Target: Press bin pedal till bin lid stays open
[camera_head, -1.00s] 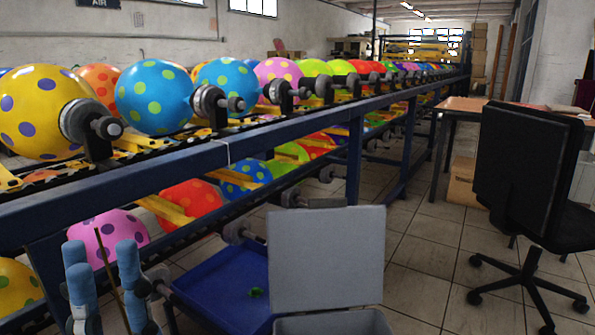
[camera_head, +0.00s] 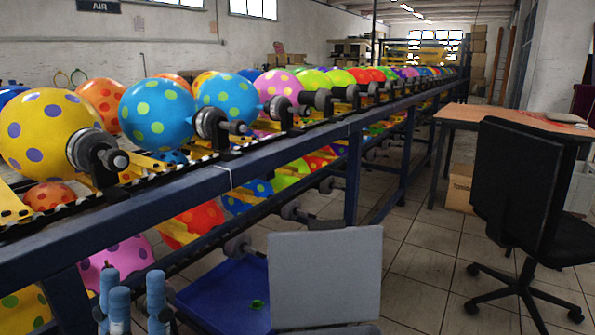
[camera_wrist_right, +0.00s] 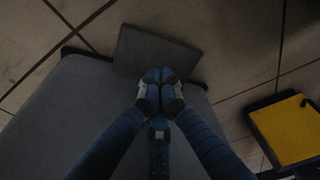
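The grey bin (camera_head: 335,330) is at the bottom of the head view, mostly cut off by the frame. Its grey lid (camera_head: 325,277) stands upright, open. In the right wrist view a large grey surface of the bin (camera_wrist_right: 60,115) fills the lower left. A dark flat plate, which looks like the pedal (camera_wrist_right: 150,48), juts out at its edge. My right gripper (camera_wrist_right: 160,78) has its blue fingers together and overlaps this plate; whether it touches cannot be told. It is not seen in the head view. My left gripper (camera_head: 132,290) is at the lower left, fingers apart and empty.
A blue-framed rack (camera_head: 200,175) with several dotted balloons (camera_head: 157,112) runs along the left. A blue tray (camera_head: 215,295) is left of the lid. A black office chair (camera_head: 515,200) and a table (camera_head: 510,118) stand right. Tiled floor (camera_head: 420,260) is clear between.

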